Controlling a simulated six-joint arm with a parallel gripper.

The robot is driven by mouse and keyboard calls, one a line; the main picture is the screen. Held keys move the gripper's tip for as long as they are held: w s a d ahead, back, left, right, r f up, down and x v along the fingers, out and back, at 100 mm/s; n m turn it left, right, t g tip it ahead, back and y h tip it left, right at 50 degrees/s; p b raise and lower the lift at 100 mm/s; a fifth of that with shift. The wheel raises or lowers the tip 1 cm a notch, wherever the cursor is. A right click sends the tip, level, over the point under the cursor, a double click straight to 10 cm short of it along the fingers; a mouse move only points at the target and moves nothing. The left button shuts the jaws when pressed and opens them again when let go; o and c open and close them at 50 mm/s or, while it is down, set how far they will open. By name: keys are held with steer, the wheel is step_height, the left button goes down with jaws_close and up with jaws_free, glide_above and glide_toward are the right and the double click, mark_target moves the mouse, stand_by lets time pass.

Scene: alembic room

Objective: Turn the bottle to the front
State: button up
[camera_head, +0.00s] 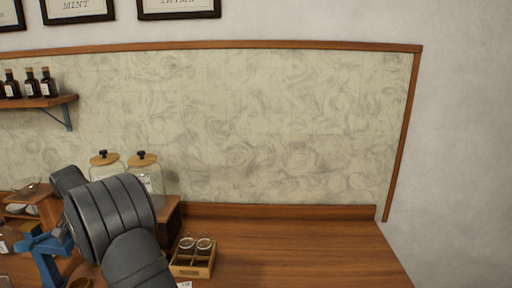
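A small dark item with a pale label (4,245) is cut off at the left edge lower down and may be another bottle. I cannot tell which bottle the task means. My dark grey arm covers the lower left of the view. My gripper is not visible, and the arm hides part of the bench.
The shelf (60,101) has a blue bracket. Two glass jars with wooden lids (142,159) stand behind my arm. A blue stand (46,254) is left of it. A wooden caddy (194,270) holds two small jars (205,246). The bench (310,255) is clear to the right.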

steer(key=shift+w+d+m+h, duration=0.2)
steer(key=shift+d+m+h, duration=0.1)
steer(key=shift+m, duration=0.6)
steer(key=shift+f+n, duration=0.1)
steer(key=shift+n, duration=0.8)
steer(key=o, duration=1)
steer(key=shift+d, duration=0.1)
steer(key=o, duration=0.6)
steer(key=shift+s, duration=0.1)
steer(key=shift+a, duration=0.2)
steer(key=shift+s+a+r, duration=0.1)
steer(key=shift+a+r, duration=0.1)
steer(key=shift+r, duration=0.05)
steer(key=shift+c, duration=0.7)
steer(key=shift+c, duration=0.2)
